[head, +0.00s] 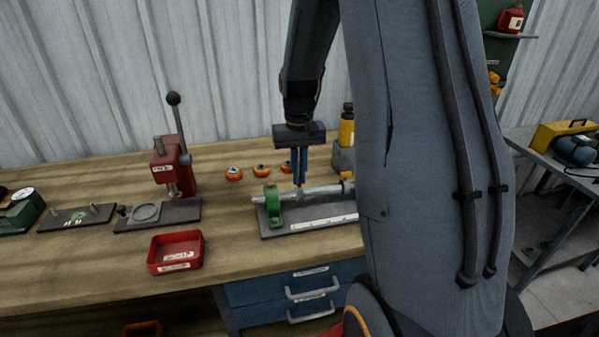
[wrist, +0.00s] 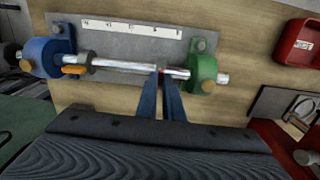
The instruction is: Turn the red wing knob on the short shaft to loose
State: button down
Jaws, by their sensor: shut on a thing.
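A metal shaft (head: 325,190) lies across a grey fixture plate (head: 290,226) on the bench; in the wrist view the shaft (wrist: 130,66) runs between a blue bracket (wrist: 45,57) and a green bracket (wrist: 203,73). The green bracket also shows in the head view (head: 272,206). My gripper (head: 299,184) points down at the shaft, close to the green bracket. In the wrist view its blue fingers (wrist: 163,73) are close together with a small bit of red between the tips, which I take as the red wing knob. The fingers hide most of it, so its angle cannot be told.
An orange knob (wrist: 75,70) sits at a grey collar (wrist: 83,60) near the blue bracket. A red tray (head: 175,252), a red lever press (head: 172,165) and several orange-and-black round pieces (head: 234,174) stand on the bench. My arm hides the fixture's right end in the head view.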

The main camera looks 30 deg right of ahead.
jog(key=shift+r, duration=0.1)
dwell(0.3)
jog(key=c, duration=1.9)
grip_release()
jog(key=shift+r+b, duration=1.05)
jog(key=shift+r, duration=2.8)
jog(key=s+a+f+n, duration=0.1)
jog(key=s+a+f, duration=0.3)
jog(key=s+a, duration=0.3)
jog(key=s+a+f+n+t+b, duration=0.1)
jog(key=s+a+f+n, duration=0.1)
jog(key=s+a+f, duration=0.3)
jog(key=s+a, duration=0.3)
jog(key=shift+b, duration=0.3)
